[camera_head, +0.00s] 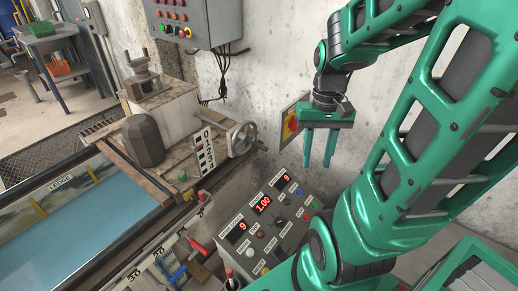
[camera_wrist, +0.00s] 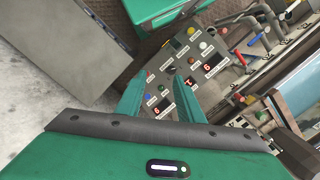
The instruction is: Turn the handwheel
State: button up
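The handwheel (camera_head: 242,139) is a grey metal wheel at the right end of the worn bench in the head view, beside a white plate with the numbers 0 to 4. I cannot make it out for sure in the wrist view. My gripper (camera_head: 319,164) hangs to the right of the handwheel, clear of it, with its two green fingers pointing down. The fingers are apart with nothing between them. In the wrist view my gripper (camera_wrist: 160,80) also shows open, with a control panel beyond its fingertips.
The control panel (camera_head: 268,220) with red displays and buttons stands below my gripper. A red and yellow sign (camera_head: 290,122) is on the concrete wall behind. A grey switch box (camera_head: 196,20) hangs above the bench. Levers (camera_head: 198,246) stand in front of the blue trough (camera_head: 75,235).

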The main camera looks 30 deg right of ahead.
aim_at(262, 147)
jog(key=w+d+f+m+t+y, duration=0.1)
jog(key=w+f+m+t+y, duration=0.1)
jog(key=w+f, duration=0.4)
jog(key=w+d+f+m+t+y, duration=0.1)
jog(key=w+f+t+y, duration=0.3)
jog(key=f, duration=0.6)
jog(key=w+d+f+m+t+y, duration=0.1)
jog(key=w+f+m+t+y, duration=0.2)
jog(key=w+f+y, duration=0.4)
jog(key=shift+w+d+f+t, duration=0.1)
jog(key=shift+w+f, duration=0.15)
jog(key=shift+w, duration=0.3)
jog(key=shift+w+f+t, duration=0.1)
jog(key=shift+w+f, duration=0.15)
jog(key=shift+w, duration=0.35)
jog(key=shift+w+d+f+t, duration=0.1)
jog(key=shift+w+f, duration=0.15)
jog(key=shift+w, duration=0.3)
jog(key=w+d+m+t, duration=0.1)
jog(key=d+t, duration=0.1)
jog(key=d+m+t, duration=0.2)
jog(key=t, duration=0.1)
jog(key=w+d+r+m+t+h, duration=0.1)
jog(key=d+m+t, duration=0.1)
jog(key=shift+w+d+r+t, duration=0.1)
jog(key=shift+w+d+t, duration=0.25)
jog(key=shift+t, duration=0.05)
jog(key=x, duration=1)
jog(key=shift+w+a, duration=0.2)
jog(key=shift+w, duration=0.05)
